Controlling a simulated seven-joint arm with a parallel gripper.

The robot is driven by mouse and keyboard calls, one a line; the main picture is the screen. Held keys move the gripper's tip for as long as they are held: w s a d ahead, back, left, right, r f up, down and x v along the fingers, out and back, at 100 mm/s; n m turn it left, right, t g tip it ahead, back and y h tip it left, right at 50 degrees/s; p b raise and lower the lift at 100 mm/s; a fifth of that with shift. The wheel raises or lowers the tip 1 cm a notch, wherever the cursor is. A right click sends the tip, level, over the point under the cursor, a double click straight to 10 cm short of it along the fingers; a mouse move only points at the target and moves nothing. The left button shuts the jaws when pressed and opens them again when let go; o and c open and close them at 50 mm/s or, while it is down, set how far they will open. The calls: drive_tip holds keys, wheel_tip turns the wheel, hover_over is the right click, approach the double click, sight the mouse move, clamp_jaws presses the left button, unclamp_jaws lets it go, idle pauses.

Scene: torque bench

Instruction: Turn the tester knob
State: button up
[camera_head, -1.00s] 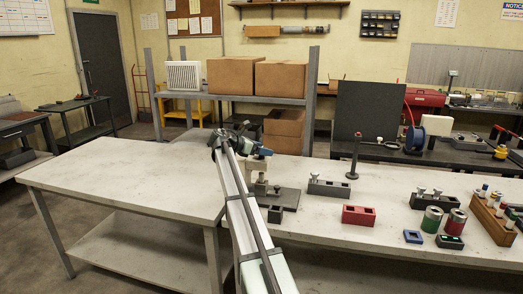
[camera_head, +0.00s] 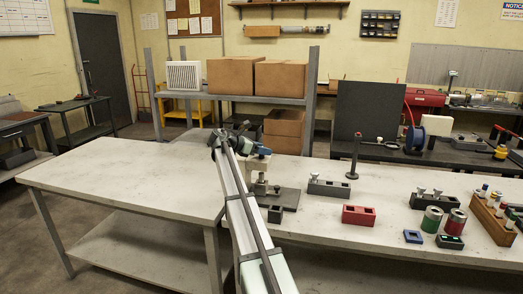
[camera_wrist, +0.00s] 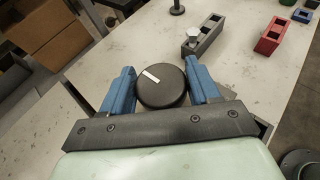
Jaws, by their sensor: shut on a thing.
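The tester knob (camera_wrist: 162,88) is a round black disc with a white line mark on its top, seen close up in the wrist view. The white line slants, rising a little to the left. My gripper (camera_wrist: 160,68) has its two blue fingers on either side of the knob, shut on it. In the head view my gripper (camera_head: 249,146) is over the tester (camera_head: 258,166), a pale upright body on a grey base plate. My arm and gripper hide the knob there.
A grey block with a peg (camera_head: 329,187), a red block (camera_head: 358,215) and a dark post (camera_head: 355,158) stand to the right on the bench. A small black block (camera_head: 275,214) is close to the tester's base. The bench's left part (camera_head: 120,180) is clear.

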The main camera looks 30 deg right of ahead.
drive_tip(key=shift+w, duration=0.1)
drive_tip(key=m+g, duration=0.2)
drive_tip(key=g, duration=0.1)
drive_tip(key=shift+w+m, duration=0.15)
drive_tip(key=shift+m, duration=0.15)
drive_tip(key=shift+m+g+y, duration=0.8)
drive_tip(key=shift+m+g, duration=0.7)
drive_tip(key=shift+g, duration=0.2)
drive_tip(key=shift+s, duration=0.2)
drive_tip(key=o, duration=1)
drive_tip(key=shift+v, duration=3.75)
drive_tip(key=shift+d, duration=0.1)
drive_tip(key=shift+c, duration=0.2)
